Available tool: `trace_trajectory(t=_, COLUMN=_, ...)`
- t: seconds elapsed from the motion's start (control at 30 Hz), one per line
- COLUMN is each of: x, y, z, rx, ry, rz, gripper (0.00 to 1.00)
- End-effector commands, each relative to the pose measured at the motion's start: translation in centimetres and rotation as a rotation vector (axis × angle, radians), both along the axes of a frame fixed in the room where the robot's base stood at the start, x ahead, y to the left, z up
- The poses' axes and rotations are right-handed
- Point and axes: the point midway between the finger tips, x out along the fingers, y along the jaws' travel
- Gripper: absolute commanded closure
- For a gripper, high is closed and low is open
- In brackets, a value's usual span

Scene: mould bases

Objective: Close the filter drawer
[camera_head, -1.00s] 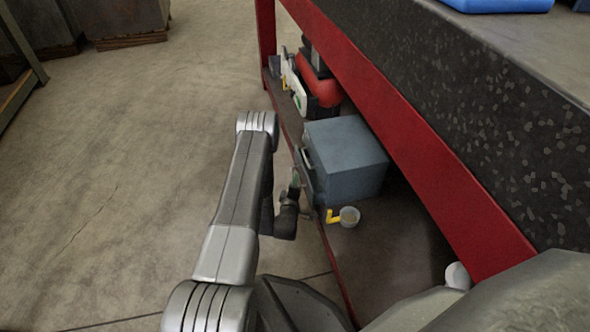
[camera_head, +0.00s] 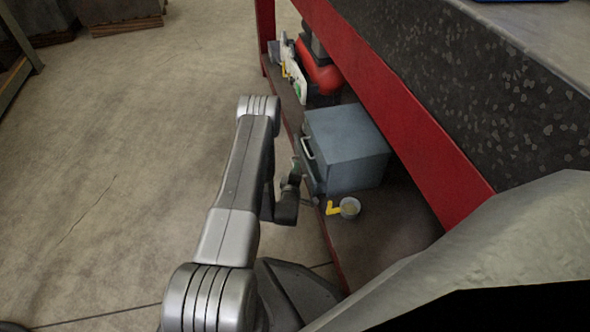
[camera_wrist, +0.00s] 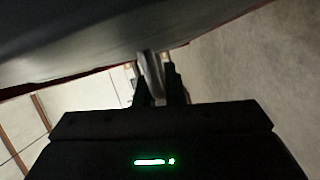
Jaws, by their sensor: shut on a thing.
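The blue-grey filter box (camera_head: 347,155) sits on the lower shelf under the workbench. Its front faces left, with a pale upper handle (camera_head: 308,149) and a darker drawer front (camera_head: 309,177) standing slightly out low down. My gripper (camera_wrist: 155,75) is at this front; in the head view its fingers are mostly hidden by my arm. In the wrist view its two dark fingers are shut on a grey metal handle (camera_wrist: 151,68). A large dark grey surface (camera_wrist: 80,35) fills the upper left of that view. How far the drawer stands out is hard to tell.
A small round cup (camera_head: 350,207) and a yellow fitting (camera_head: 332,208) stand near the box on the shelf (camera_head: 385,235). A red object (camera_head: 318,72) and a white tool (camera_head: 293,76) lie behind it. The red bench frame (camera_head: 410,110) overhangs.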

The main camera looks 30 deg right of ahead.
Motion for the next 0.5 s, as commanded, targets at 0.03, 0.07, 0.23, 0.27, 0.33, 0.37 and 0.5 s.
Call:
trace_trajectory(t=0.03, x=-0.2, y=-0.5, z=0.0, rx=0.0, ry=-0.001, rz=-0.002, gripper=1.0)
trace_trajectory(t=0.07, x=-0.3, y=-0.9, z=0.0, rx=0.0, ry=-0.001, rz=-0.002, gripper=1.0)
trace_trajectory(t=0.23, x=-1.0, y=-3.2, z=0.0, rx=0.0, ry=-0.001, rz=-0.002, gripper=1.0)
trace_trajectory(t=0.27, x=-1.1, y=-3.6, z=0.0, rx=0.0, ry=-0.001, rz=-0.002, gripper=1.0)
trace_trajectory(t=0.33, x=-1.3, y=-4.0, z=0.0, rx=0.0, ry=0.0, rz=-0.001, gripper=1.0)
trace_trajectory(t=0.37, x=-1.3, y=-4.1, z=0.0, rx=0.0, ry=0.0, rz=-0.001, gripper=1.0)
trace_trajectory(t=0.5, x=-1.3, y=-4.3, z=0.0, rx=0.0, ry=0.0, rz=-0.001, gripper=1.0)
